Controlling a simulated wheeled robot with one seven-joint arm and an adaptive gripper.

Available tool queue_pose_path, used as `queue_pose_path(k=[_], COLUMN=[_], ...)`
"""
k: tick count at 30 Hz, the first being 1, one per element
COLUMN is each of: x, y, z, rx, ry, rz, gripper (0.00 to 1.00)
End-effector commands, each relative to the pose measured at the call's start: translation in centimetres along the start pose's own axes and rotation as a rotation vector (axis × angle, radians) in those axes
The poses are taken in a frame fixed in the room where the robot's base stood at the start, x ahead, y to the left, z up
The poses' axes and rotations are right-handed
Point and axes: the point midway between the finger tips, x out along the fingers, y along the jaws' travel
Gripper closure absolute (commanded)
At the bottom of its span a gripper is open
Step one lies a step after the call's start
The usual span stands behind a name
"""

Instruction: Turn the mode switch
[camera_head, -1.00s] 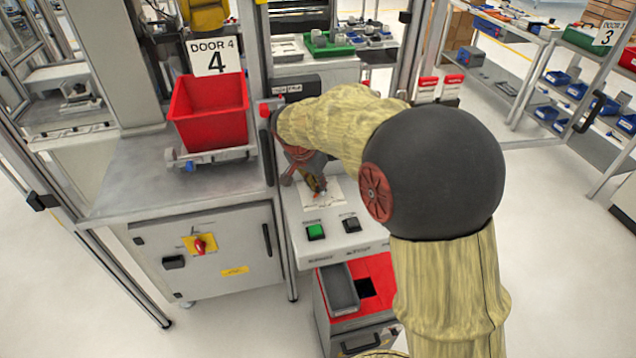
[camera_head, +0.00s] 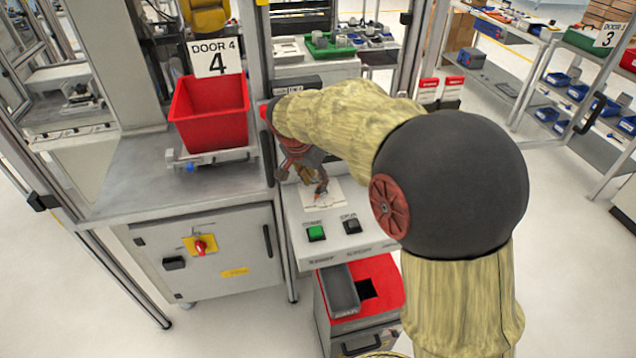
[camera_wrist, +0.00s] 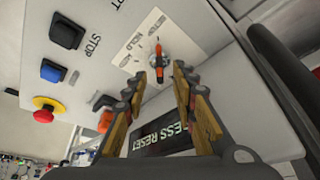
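The mode switch (camera_wrist: 158,61) is a small knob with an orange pointer on a pale label plate (camera_wrist: 140,48) in the wrist view. The plate carries the words SETUP and HOLD. In the head view the plate (camera_head: 337,197) lies on the sloped grey console, partly covered by my gripper (camera_head: 313,180). In the wrist view my gripper (camera_wrist: 160,73) is open, its two orange-sided fingers apart. The knob shows between and just beyond the fingertips. I cannot tell whether either finger touches it.
The console has a green button (camera_head: 316,232), a black button (camera_head: 351,225) and a red emergency stop (camera_wrist: 45,108) on a yellow collar. A display reading "ESS RESET" (camera_wrist: 160,135) lies beneath the fingers. A red bin (camera_head: 210,112) stands left; a red-topped cabinet (camera_head: 385,280) stands below.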

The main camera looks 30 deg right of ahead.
Motion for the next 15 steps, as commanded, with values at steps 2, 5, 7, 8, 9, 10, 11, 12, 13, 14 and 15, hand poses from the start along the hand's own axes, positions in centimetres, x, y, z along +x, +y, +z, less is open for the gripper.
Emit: queue_pose_path(k=[2, 5, 7, 8, 9, 10, 11, 12, 13, 14, 15], x=[-1.9, -3.9, -5.2, -5.8, -6.3, -6.7, -7.1, -7.5, -7.7, -8.0, -8.2], y=[-0.1, -0.1, -0.1, -0.1, -0.1, -0.1, -0.1, -0.1, -0.1, -0.1, -0.1], z=[-0.1, 0.0, -0.1, -0.1, -0.1, -0.1, 0.0, 0.0, 0.0, 0.0, 0.0], rx=[0.000, -0.001, 0.000, 0.000, 0.000, 0.000, -0.001, -0.001, -0.001, -0.001, -0.001], ry=[0.003, 0.002, 0.002, 0.002, 0.002, 0.002, 0.001, 0.001, 0.001, 0.001, 0.000], rz=[-0.004, -0.004, -0.004, -0.004, -0.003, -0.003, -0.002, -0.001, -0.001, -0.001, -0.001], gripper=[0.73, 0.73, 0.73, 0.73, 0.73, 0.73, 0.73, 0.73, 0.73, 0.73, 0.73])
